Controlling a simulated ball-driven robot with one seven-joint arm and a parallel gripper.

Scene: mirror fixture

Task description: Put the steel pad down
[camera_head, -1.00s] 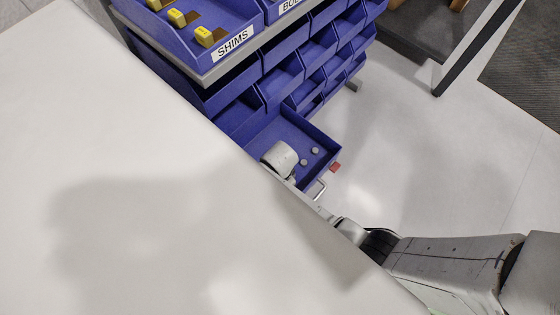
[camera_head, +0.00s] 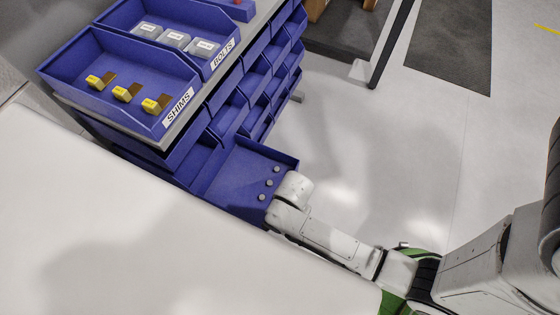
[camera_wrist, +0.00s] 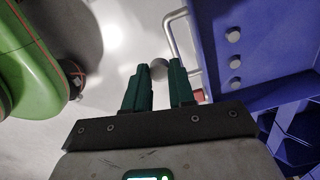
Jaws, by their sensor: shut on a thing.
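My gripper (camera_wrist: 158,84) is shut on a round grey steel pad (camera_wrist: 157,67), held between the tips of its dark green fingers in the wrist view. Beside it on the right is an open blue drawer (camera_wrist: 270,75). Several similar round grey pads lie in the drawer in a row, one of them here (camera_wrist: 236,61). In the head view the drawer (camera_head: 227,183) shows with three pads, one of them here (camera_head: 269,183). My arm reaches the drawer's right side there, and my gripper and the held pad are hidden.
A metal handle (camera_wrist: 171,38) stands close by the gripper, outside the drawer. Blue bins labelled SHIMS (camera_head: 120,75) and BOLTS (camera_head: 185,50) stand above the drawer. A white surface (camera_head: 120,240) fills the lower left. Open floor (camera_head: 370,170) lies to the right.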

